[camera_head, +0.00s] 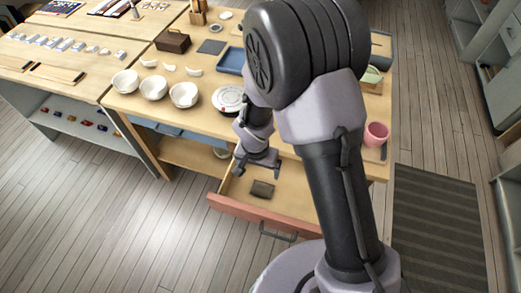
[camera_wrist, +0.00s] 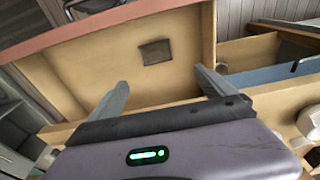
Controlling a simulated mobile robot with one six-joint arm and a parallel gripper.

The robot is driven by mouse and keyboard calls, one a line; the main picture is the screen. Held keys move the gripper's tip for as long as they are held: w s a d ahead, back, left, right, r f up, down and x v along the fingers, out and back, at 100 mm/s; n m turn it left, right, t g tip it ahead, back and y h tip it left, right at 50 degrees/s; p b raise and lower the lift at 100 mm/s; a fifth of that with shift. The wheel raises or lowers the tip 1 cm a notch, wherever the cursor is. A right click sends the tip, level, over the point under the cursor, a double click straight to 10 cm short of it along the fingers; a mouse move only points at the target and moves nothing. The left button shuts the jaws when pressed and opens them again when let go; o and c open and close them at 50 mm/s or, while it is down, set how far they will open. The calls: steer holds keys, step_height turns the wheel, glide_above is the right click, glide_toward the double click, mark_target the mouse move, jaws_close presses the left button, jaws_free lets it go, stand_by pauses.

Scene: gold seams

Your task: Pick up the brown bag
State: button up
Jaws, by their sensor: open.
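A small flat dark brown thing, which looks like the brown bag (camera_head: 262,189), lies on the floor of an open drawer (camera_head: 225,194). In the wrist view the bag (camera_wrist: 155,52) lies beyond my fingertips, roughly between their lines, with bare drawer floor around it. My gripper (camera_head: 258,170) is above the drawer's back part, open and empty, apart from the bag. In the wrist view both fingers of my gripper (camera_wrist: 160,80) are spread wide.
The drawer's reddish front (camera_head: 262,222) has a dark handle (camera_head: 278,235). On the tabletop stand white bowls (camera_head: 154,88), a round white dish (camera_head: 229,98), a brown box (camera_head: 172,40), a blue tray (camera_head: 231,60) and a pink cup (camera_head: 376,134). Floor is clear at left.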

mark_target(262, 188)
steer(key=f+b, duration=0.2)
steer(key=f, duration=0.3)
steer(key=d+f+b, duration=0.1)
steer(key=f+b, duration=0.2)
steer(key=f, duration=0.3)
steer(key=w+f+b, duration=0.1)
steer(key=f+b, duration=0.1)
steer(key=f, duration=0.3)
steer(key=shift+d+f, duration=0.15)
steer(key=shift+f, duration=0.15)
steer(key=shift+r, duration=0.1)
steer(key=shift+c, duration=0.2)
steer(key=c, duration=1.7)
